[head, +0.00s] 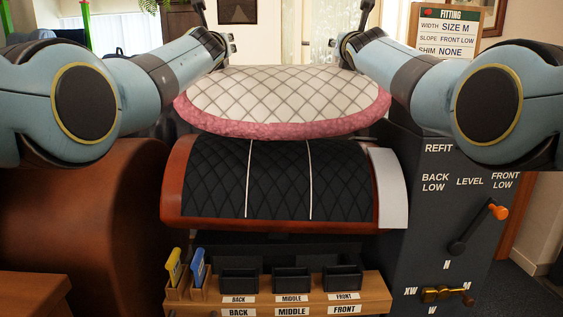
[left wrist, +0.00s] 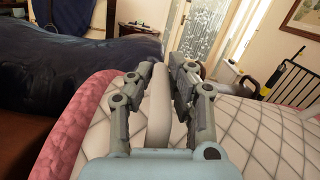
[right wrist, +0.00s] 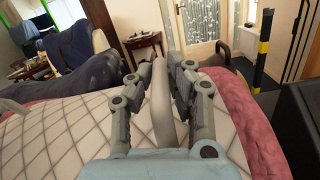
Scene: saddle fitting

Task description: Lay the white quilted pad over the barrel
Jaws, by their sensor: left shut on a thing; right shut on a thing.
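The white quilted pad (head: 285,97) with a pink fleecy edge hangs between my two grippers, above the barrel. The barrel (head: 175,185) is reddish brown, with a black quilted cover (head: 280,180) that carries two white lines. The pad's near edge hangs over the top of the black cover; I cannot tell whether they touch.
A grey control panel (head: 440,220) with an orange-knobbed lever (head: 497,212) stands at the right. A wooden rack (head: 280,290) with black bins and blue and yellow cards is below the barrel. A fitting board (head: 447,35) stands at the back right.

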